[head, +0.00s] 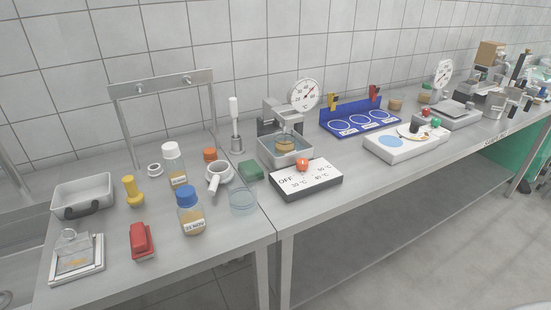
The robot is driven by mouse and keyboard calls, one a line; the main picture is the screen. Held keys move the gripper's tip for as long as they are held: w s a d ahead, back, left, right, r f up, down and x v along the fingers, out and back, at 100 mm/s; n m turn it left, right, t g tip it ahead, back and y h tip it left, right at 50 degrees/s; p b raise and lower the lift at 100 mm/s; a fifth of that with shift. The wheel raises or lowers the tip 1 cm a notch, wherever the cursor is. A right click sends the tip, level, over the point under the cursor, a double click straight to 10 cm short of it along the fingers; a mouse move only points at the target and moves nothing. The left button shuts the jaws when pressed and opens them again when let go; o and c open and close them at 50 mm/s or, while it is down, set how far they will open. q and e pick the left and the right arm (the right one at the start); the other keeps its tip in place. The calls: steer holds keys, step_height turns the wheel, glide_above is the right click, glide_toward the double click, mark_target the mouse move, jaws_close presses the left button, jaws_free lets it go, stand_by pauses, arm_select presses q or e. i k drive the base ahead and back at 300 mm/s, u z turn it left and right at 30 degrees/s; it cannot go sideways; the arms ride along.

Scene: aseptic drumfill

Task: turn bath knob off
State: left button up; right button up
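The bath's control box (306,180) is a low box with a white top and dark sides near the bench's front edge. Its top is marked OFF, 30 °C, 40 °C and 50 °C. An orange-red knob (302,165) sits at the far side of the top; which mark it points to is too small to tell. Behind the box stands a metal water bath (287,152) with a jar of tan contents (285,143) in it. A round dial gauge (305,95) stands above and behind the bath. Neither gripper is in view.
A green sponge-like block (250,171) and a glass dish (242,201) lie left of the control box. Bottles, including a blue-capped one (190,211), stand further left. A blue rack (360,119) and white panel (405,142) stand right. The bench front before the box is clear.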

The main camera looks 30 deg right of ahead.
mark_target(302, 164)
steer(key=u, duration=0.05)
steer(key=i, duration=0.35)
steer(key=z, duration=0.8)
